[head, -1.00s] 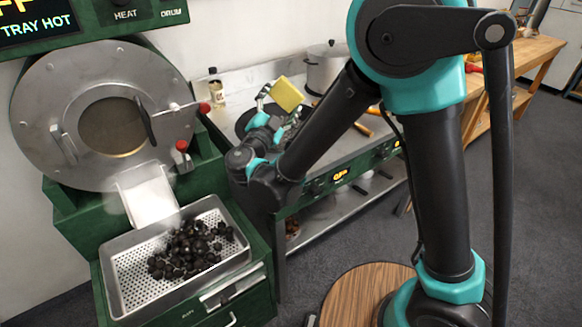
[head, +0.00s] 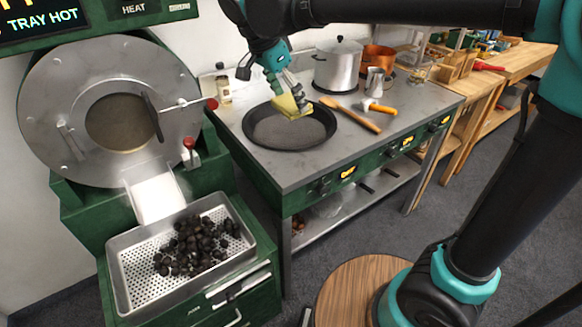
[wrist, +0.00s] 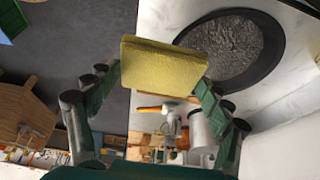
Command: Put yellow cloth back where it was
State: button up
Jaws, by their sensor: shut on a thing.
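The yellow cloth (head: 290,107) is a small flat block-like pad. My gripper (head: 288,92) is shut on it and holds it over the right part of a wide dark pan (head: 262,134) on the steel stove top. In the wrist view the cloth (wrist: 162,68) sits between the two fingers of my gripper (wrist: 160,80), tilted. The pan (wrist: 255,75) shows behind it to the right. I cannot tell the exact height of the cloth above the pan.
The steel counter (head: 230,112) also bears a lidded pot (head: 338,68), a copper pot (head: 378,60), a metal jug (head: 375,82), a wooden utensil (head: 350,116), an orange-handled tool (head: 378,107) and a bottle (head: 223,88). At left stands the roaster (head: 110,115) with a perforated tray (head: 140,270) of dark chestnuts.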

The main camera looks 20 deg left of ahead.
jog(key=shift+s+f, duration=0.2)
jog(key=shift+f, duration=0.15)
notch_tip(320, 180, down, 19)
dwell(0.3)
jog(key=o, duration=1)
